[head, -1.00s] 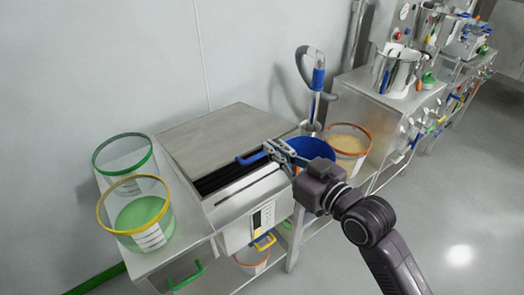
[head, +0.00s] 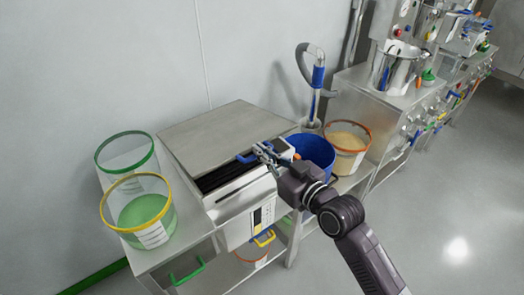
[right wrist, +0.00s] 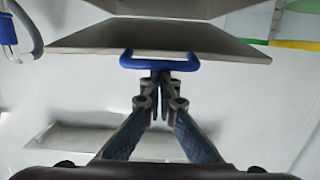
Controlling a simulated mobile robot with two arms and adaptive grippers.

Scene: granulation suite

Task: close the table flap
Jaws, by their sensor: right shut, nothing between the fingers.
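The table flap (head: 215,137) is a grey steel panel on top of a steel unit, with a dark gap (head: 228,178) showing along its front edge. A blue handle (head: 245,158) sits at the middle of that edge. My right gripper (head: 262,152) is at the handle, its fingers shut with nothing between them. In the right wrist view the blue handle (right wrist: 160,63) lies straight ahead of the shut fingertips (right wrist: 160,78), on the panel's edge (right wrist: 90,48). I cannot tell whether they touch. My left gripper is out of view.
A clear tub with a yellow rim (head: 137,210) and one with a green rim (head: 122,160) stand left of the unit. A blue bucket (head: 317,152) and an orange-rimmed tub (head: 347,145) stand to the right, close to my arm. The floor (head: 440,220) at right is clear.

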